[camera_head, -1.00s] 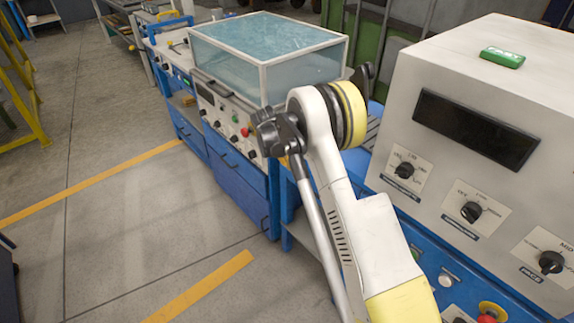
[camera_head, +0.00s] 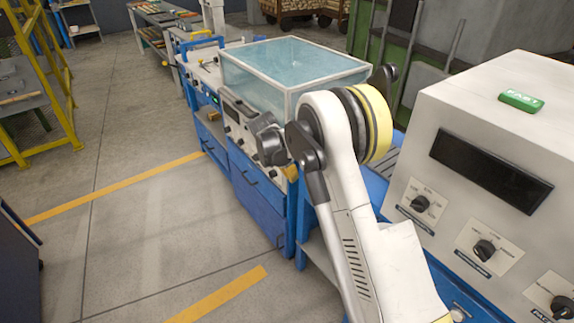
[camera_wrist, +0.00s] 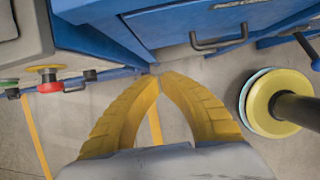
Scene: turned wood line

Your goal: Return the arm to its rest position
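My gripper (camera_wrist: 159,76) shows in the wrist view with two yellow ribbed fingers. Their tips meet and nothing is held between them. It hangs over grey floor, with a blue cabinet (camera_wrist: 185,22) and its dark handle beyond the tips. In the head view my white arm is folded in front of the machines, its black and yellow joint raised. The gripper is mostly hidden behind the arm there.
A control cabinet (camera_head: 450,110) with dials and a green "FAST" block (camera_head: 521,101) stands close on the right. A glass-covered machine (camera_head: 290,65) stands behind my arm. A red button (camera_wrist: 50,87) sticks out at left in the wrist view. The left floor (camera_head: 150,240) is clear.

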